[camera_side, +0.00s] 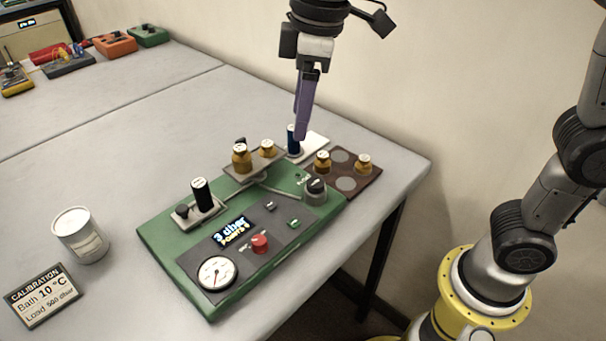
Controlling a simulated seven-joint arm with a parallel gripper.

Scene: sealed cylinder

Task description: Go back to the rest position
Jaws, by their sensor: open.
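My gripper (302,108) hangs above the back of the green panel, pointing down, with purple fingers that overlap in this view. It holds nothing that I can see. Just below and left of its tips, a blue cylinder (292,140) stands upright on a white plate. The green panel (165,238) carries a black cylinder (202,193), a dial gauge (216,272), a red knob (259,243) and a lit display (232,231). A raised grey platform (236,173) bears brass weights (241,158).
A brown tray (369,178) with brass weights lies right of the panel. A white can (80,235) and a calibration sign (42,296) stand at the left. Coloured instruments (115,44) sit at the far left. The wall is behind; the table's right edge is near the tray.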

